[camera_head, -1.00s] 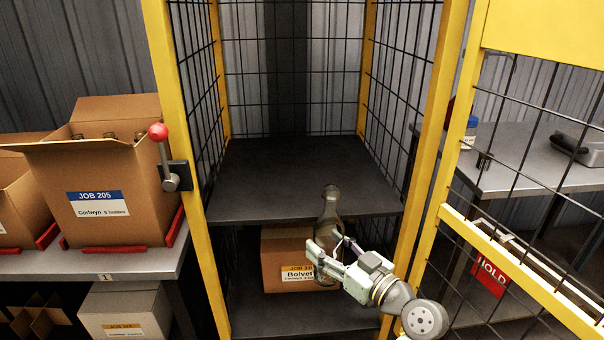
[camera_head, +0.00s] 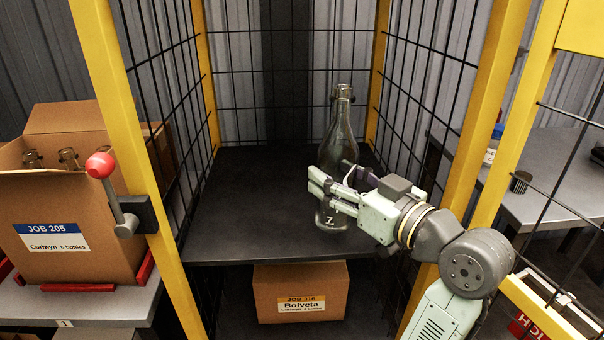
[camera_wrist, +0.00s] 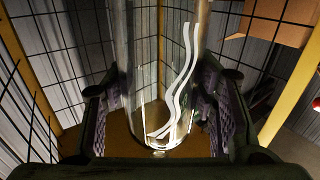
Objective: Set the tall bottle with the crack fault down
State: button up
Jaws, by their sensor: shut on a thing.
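The tall bottle (camera_head: 338,135) is clear greyish glass with a narrow neck. It stands upright in the jaws of my gripper (camera_head: 340,190), over the dark upper shelf (camera_head: 250,215) of the yellow-framed cage. My gripper is shut around the bottle's lower body. In the wrist view the bottle (camera_wrist: 160,70) runs between the two padded fingers, with pale curving lines on the glass that may be the crack or reflections. A light mark shows low on the bottle in the head view. I cannot tell whether its base touches the shelf.
A carton marked Bolveta (camera_head: 300,295) sits on the level below. Yellow posts (camera_head: 135,150) and wire mesh bound the shelf on both sides. A red-knobbed lever (camera_head: 100,165) is on the left post. A JOB 205 carton (camera_head: 75,225) with bottles stands at left. The shelf's left part is clear.

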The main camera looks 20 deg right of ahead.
aim_at(344, 229)
jog(key=w+a+f+p, duration=0.2)
jog(key=w+f, duration=0.2)
jog(key=w, duration=0.5)
jog(key=shift+w+a+f, duration=0.2)
jog(key=shift+w+a, duration=0.1)
jog(key=shift+a, duration=0.05)
jog(key=shift+f, duration=0.1)
jog(key=shift+f, duration=0.15)
jog(key=o, duration=1.5)
jog(key=b+v, duration=0.1)
jog(key=v, duration=0.3)
jog(key=b+v, duration=0.1)
jog(key=v, duration=0.7)
jog(key=shift+r+b, duration=0.3)
jog(key=shift+b, duration=0.1)
